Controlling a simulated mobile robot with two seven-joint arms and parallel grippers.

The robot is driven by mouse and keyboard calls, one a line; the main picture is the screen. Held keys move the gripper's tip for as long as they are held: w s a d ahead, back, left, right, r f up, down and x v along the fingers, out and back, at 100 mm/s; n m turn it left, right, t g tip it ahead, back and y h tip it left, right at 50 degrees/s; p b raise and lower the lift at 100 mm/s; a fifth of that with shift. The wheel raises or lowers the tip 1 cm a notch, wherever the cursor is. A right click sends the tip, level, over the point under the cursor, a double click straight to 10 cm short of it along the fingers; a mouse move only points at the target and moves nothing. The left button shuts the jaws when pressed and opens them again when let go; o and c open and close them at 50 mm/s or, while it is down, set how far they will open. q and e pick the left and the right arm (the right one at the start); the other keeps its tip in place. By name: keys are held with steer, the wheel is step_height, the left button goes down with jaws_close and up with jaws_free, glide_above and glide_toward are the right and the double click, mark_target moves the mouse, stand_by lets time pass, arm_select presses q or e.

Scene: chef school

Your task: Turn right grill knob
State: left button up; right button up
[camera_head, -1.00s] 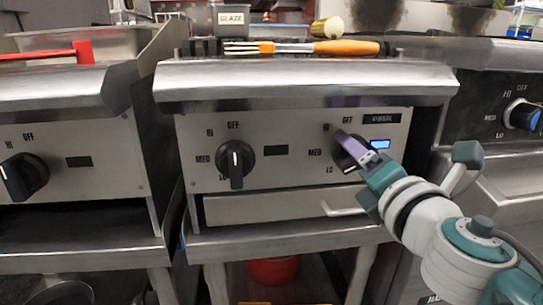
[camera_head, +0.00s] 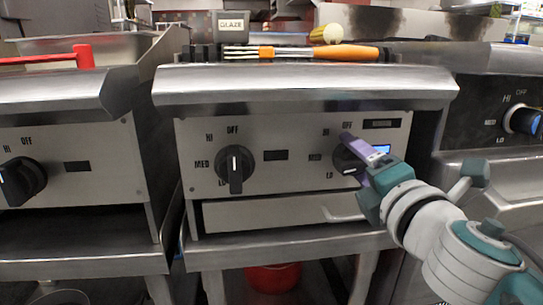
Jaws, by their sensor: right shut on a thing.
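The grill's right knob (camera_head: 346,158) is a black dial on the steel front panel, with HI, OFF, MED and LO marks around it. My right gripper (camera_head: 358,151) reaches in from the right and is shut on this knob. Its purple-grey fingers cover the knob's upper right part, so the pointer is hard to read. The grill's left knob (camera_head: 235,169) is black with a white pointer line and stands free. My left gripper is not in view.
The grill's overhanging steel ledge (camera_head: 300,90) runs above the panel. Other appliances stand close on both sides, with a black knob (camera_head: 20,181) at left and a blue-faced knob (camera_head: 523,120) at right.

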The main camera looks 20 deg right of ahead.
steer(key=o, duration=1.1)
steer(key=shift+c, duration=0.2)
steer(key=v, duration=1)
steer(key=shift+b, duration=0.4)
steer(key=shift+r, duration=0.15)
